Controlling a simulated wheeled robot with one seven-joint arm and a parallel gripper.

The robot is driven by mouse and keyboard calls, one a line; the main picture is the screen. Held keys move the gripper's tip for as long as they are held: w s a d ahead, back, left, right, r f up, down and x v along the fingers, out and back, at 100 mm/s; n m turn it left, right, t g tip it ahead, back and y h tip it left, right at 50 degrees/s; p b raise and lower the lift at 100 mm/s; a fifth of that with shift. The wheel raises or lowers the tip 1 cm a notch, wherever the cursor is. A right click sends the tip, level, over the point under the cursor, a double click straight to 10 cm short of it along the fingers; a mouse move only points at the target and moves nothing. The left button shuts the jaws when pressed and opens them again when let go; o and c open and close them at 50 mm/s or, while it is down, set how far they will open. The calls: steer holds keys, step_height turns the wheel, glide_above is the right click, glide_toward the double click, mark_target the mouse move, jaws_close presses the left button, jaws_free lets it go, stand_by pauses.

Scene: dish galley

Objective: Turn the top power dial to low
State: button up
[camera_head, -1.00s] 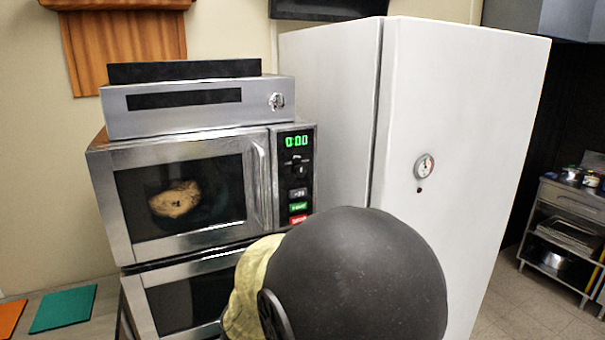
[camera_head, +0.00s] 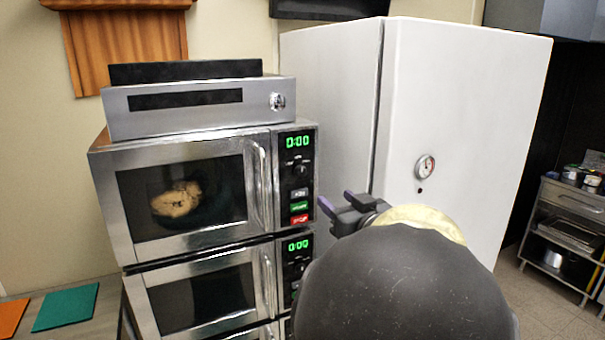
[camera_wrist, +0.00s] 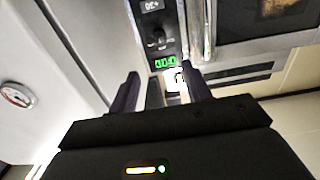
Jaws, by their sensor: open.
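The top microwave (camera_head: 180,145) is stacked on a second one. Its power dial (camera_head: 301,168) is a small black knob on the control panel, below a green 0:00 display (camera_head: 298,142). In the wrist view, which is upside down, the dial (camera_wrist: 157,38) shows beyond the fingers, with the display (camera_wrist: 165,62) nearer the fingertips. My gripper (camera_head: 338,203) is open and empty, to the right of the panel and lower than the dial, apart from it. Its two fingers also show in the wrist view (camera_wrist: 160,76). The dial's exact setting is too small to read.
A lower microwave (camera_head: 200,300) is partly hidden by my arm. A steel box with a round knob (camera_head: 190,108) sits on top of the stack. A tall white cabinet with a gauge (camera_head: 455,120) stands close on the right, behind my gripper. Food shows behind the top door.

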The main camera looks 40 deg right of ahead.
mark_target(302, 172)
stand_by(0.3)
steer(key=p+x, duration=0.4)
steer(key=x, duration=1.2)
steer(key=shift+d+p, duration=0.2)
steer(key=shift+p, duration=0.1)
steer(key=shift+w+d, duration=0.2)
steer(key=shift+w, duration=0.45)
steer(key=shift+f, duration=0.1)
steer(key=c, duration=0.9)
